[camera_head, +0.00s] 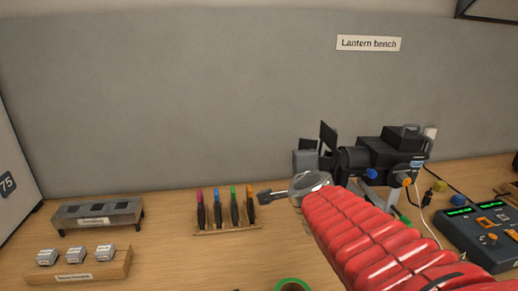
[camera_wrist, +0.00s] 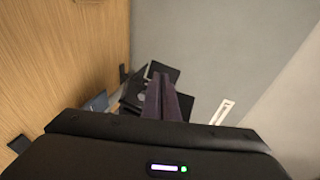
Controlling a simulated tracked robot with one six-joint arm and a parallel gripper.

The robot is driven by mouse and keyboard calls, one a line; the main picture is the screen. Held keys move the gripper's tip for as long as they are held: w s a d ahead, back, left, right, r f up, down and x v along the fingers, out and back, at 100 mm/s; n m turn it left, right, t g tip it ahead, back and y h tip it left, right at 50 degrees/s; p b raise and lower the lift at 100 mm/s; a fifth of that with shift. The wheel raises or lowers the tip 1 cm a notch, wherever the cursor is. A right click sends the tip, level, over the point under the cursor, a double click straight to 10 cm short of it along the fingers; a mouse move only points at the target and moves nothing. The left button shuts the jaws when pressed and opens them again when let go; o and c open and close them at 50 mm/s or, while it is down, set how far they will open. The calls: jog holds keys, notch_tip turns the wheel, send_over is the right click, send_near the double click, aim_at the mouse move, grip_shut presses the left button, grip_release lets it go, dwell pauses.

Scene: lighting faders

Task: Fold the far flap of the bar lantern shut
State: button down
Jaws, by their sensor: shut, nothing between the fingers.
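The bar lantern (camera_head: 385,155) is a black lamp on the right part of the bench, its front end facing left. At that end a tall dark flap (camera_head: 328,136) stands up, with a smaller dark flap and a grey one beside it. Which is the far flap is hard to tell. In the wrist view several dark flaps (camera_wrist: 161,70) spread out behind my fingers. My gripper (camera_head: 264,197) is shut and empty, to the left of and below the flaps in the head view. In the wrist view its fingers (camera_wrist: 166,92) hide part of the lantern.
A rack of coloured-handled tools (camera_head: 227,228) stands left of my gripper. A control desk (camera_head: 485,235) sits at the right. A green tape roll (camera_head: 292,285) lies at the front. A grey wall (camera_head: 180,100) closes the back.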

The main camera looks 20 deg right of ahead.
jog(key=shift+w+d+m+g+h, duration=0.15)
jog(key=shift+d+m+g+h, duration=0.15)
jog(key=shift+d+m+h, duration=0.55)
jog(key=shift+w+d+f+y, duration=0.1)
jog(key=shift+w+d+y, duration=0.05)
jog(key=shift+d+y, duration=0.2)
jog(key=shift+w+r+x, duration=0.1)
jog(key=shift+r+x, duration=0.15)
jog(key=shift+x, duration=2)
jog(key=shift+w+r+x, duration=0.1)
jog(key=shift+r+x, duration=0.1)
jog(key=shift+x, duration=2)
jog(key=shift+w+r+x, duration=0.1)
jog(key=shift+r+x, duration=0.15)
jog(key=shift+x, duration=2)
